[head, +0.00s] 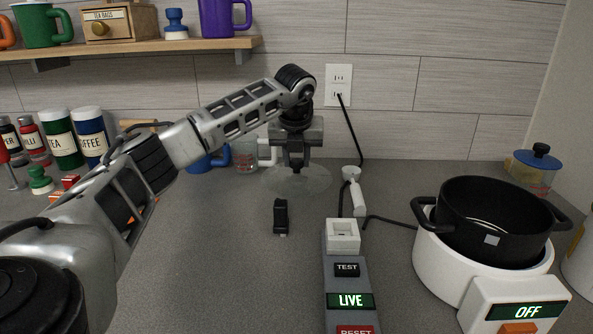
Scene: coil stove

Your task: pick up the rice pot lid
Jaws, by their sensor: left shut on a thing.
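The rice pot lid (312,183) is a clear, round glass disc in the middle of the head view. My left gripper (296,160) points down over its centre and is shut on it. The fingers hide the lid's knob. The lid seems to hang level above the grey counter, though its exact height is hard to tell. A black pot (490,235) with two side handles sits uncovered on a white round cooker (432,258) at the right. My right gripper is not in view.
A power strip (350,300) reading LIVE lies front centre, with a white plug (357,195) and black cord behind. A small black object (281,217) lies nearby. Mugs (245,157) and canisters (91,137) stand along the back left, under a shelf (150,46).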

